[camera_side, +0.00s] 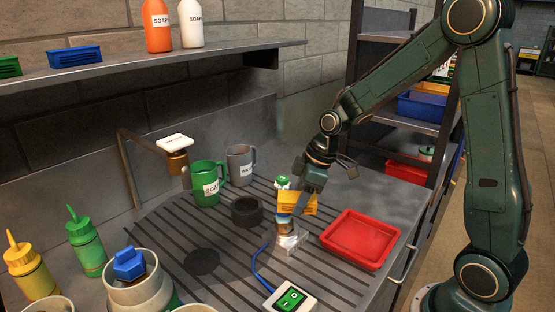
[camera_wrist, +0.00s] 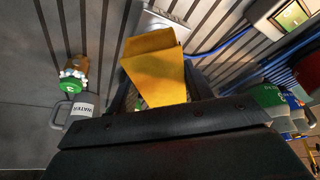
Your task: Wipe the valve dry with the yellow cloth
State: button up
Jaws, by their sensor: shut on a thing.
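My gripper (camera_side: 300,205) is shut on the yellow cloth (camera_side: 299,203), holding it above the ribbed drain board. The cloth hangs between the dark fingers in the wrist view (camera_wrist: 156,70). A brass-coloured piece with a green knob and white patches, which looks like the valve (camera_wrist: 75,75), lies apart from the cloth at the left of the wrist view. In the side view a green-and-white top (camera_side: 283,182) shows just behind my gripper; its lower part is hidden. A shiny scale plate (camera_side: 291,241) lies below the cloth. I cannot tell whether the cloth touches anything.
A red tray (camera_side: 361,239) is to the right. A dark ring (camera_side: 247,210), green mug (camera_side: 207,186) and grey mug (camera_side: 241,165) stand to the left. A display box (camera_side: 290,299) with a blue cable is in front. A brass-ended spout (camera_side: 178,164) carries a white block.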

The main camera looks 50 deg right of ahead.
jog(key=shift+s, duration=0.1)
dwell(0.4)
jog(key=shift+s+d+r, duration=0.1)
jog(key=shift+s+d, duration=0.3)
jog(key=shift+s, duration=0.05)
jog(key=shift+w, duration=0.1)
jog(key=shift+w+a, duration=0.5)
jog(key=shift+w, duration=0.1)
jog(key=shift+s+d, duration=0.15)
dwell(0.4)
jog(key=shift+s+d, duration=0.4)
jog(key=shift+s, duration=0.1)
